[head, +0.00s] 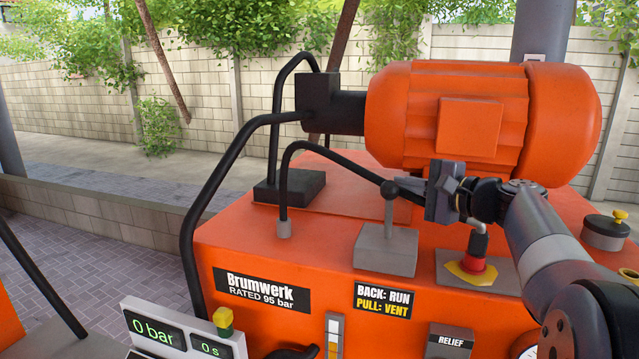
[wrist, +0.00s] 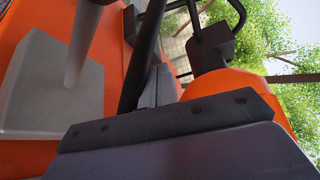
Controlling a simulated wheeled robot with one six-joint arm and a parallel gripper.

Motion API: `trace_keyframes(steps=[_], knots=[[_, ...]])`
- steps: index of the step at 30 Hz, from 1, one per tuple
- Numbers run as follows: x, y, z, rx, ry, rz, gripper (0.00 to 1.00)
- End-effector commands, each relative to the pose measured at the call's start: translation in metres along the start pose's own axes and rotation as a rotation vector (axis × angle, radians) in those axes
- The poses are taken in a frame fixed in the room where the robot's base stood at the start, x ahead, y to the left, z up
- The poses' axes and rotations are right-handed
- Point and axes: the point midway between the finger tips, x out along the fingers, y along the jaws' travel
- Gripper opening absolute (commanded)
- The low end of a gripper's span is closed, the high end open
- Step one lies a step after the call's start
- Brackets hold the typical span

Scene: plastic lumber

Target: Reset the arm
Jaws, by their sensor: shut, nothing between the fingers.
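My gripper (head: 428,191) is in the middle right of the head view, at the end of my arm, which comes in from the lower right. It is shut and empty, above the orange machine's top. A grey lever (head: 389,214) with a black ball knob (head: 389,188) stands roughly upright on a grey block (head: 387,250), just left of the gripper in the picture. Whether they touch I cannot tell. In the wrist view, the dark shut fingers (wrist: 165,122) cross the lower part. The lever's shaft (wrist: 85,42) and grey block (wrist: 42,88) show at the left.
A large orange motor (head: 470,115) stands behind the gripper. A red button (head: 473,266) on a yellow plate lies below it. Black hoses (head: 215,185) arch at the left. The display (head: 180,333) reads 0 bar and 0 s. A label (head: 383,300) reads "BACK: RUN, PULL: VENT".

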Motion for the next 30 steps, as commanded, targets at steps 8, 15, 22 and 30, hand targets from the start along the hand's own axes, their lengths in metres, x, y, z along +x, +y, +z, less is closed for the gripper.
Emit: trace_keyframes(steps=[8, 15, 22, 30], knots=[[0.004, -0.002, -0.007, 0.072, 0.000, 0.042, 0.00], [0.006, 0.001, -0.011, 0.100, 0.000, 0.059, 0.00], [0.007, 0.002, -0.012, 0.104, 0.000, 0.062, 0.00], [0.009, 0.001, -0.007, 0.094, -0.002, 0.065, 0.00]])
